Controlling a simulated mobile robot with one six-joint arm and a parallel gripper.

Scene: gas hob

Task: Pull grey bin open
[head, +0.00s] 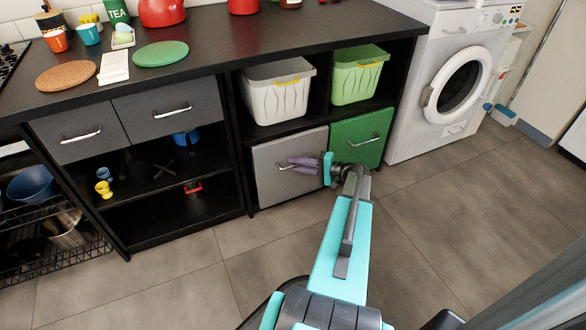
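The grey bin (272,188) is a flat grey front low in the black cabinet, below the white basket. It looks shut, roughly flush with its frame. Its metal handle (281,167) shows at its upper middle, left of my gripper. My gripper (292,163) reaches in from the right, with its purple-grey fingers in front of the bin's upper right part and their tips at the handle. The fingers hide part of the handle. I cannot tell whether they touch it or close around it.
A green bin front (362,138) with its own handle sits right of the grey one. A white basket (278,98) and a green basket (357,78) stand on the shelf above. A washing machine (452,90) is at the right. The tiled floor (215,275) in front is clear.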

